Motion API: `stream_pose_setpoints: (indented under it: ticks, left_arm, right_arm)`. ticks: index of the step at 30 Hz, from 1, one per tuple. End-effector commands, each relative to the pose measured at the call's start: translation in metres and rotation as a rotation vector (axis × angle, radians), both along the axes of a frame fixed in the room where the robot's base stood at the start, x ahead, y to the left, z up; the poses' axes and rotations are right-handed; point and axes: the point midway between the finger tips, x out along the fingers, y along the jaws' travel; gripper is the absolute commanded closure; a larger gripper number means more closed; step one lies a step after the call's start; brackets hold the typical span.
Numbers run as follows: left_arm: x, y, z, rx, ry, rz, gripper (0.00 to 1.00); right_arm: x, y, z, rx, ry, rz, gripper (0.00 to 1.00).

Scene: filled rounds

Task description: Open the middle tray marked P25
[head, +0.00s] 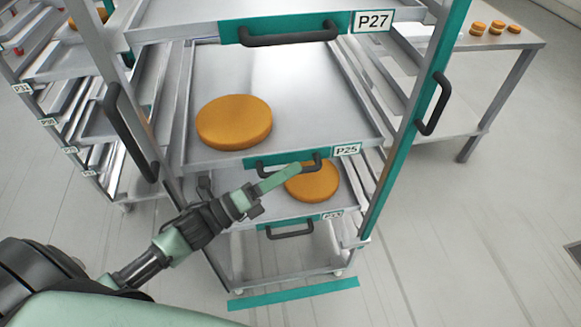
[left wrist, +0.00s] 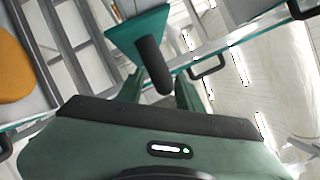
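The tray marked P25 (head: 285,95) is the middle one of three in the rack, a grey metal tray bearing one large orange round (head: 234,121). Its black bar handle (head: 312,160) sits on a teal plate left of the P25 label (head: 347,150). My left gripper (head: 290,172) reaches in from the lower left, its fingers at this handle. In the left wrist view the fingers stand apart, with the dark handle (left wrist: 153,64) between them. Contact with the handle cannot be told. My right gripper is not in view.
The P27 tray (head: 270,12) with its own handle is above. A lower tray (head: 250,208) holds another orange round (head: 313,182). A vertical handle (head: 433,104) is on the right post. Another rack stands left; a table (head: 515,42) with small rounds stands right. The front floor is clear.

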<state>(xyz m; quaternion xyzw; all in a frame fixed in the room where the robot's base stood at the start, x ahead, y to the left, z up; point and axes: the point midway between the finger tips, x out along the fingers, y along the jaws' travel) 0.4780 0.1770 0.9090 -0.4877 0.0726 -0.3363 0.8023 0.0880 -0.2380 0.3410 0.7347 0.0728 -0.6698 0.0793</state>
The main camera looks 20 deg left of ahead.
Motion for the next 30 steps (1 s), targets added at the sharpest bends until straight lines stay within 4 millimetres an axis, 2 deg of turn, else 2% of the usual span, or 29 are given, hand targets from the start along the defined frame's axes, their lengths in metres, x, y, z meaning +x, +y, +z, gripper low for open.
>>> stream_pose_setpoints:
  ticks: [11, 12, 15, 30]
  left_arm:
    - [0.0058, -0.0050, 0.0014, 0.000, 0.000, -0.001, 0.64]
    - [0.0058, -0.0050, 0.0014, 0.000, 0.000, -0.001, 0.75]
    - [0.0058, -0.0049, 0.0014, -0.001, 0.001, 0.000, 1.00]
    - [0.0058, -0.0046, 0.0012, 0.000, 0.001, 0.000, 1.00]
  right_arm:
    - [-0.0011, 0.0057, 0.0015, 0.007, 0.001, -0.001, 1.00]
    - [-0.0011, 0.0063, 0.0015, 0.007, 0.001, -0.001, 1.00]
    - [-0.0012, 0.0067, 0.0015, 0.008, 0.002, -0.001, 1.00]
    - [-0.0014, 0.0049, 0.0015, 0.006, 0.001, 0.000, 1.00]
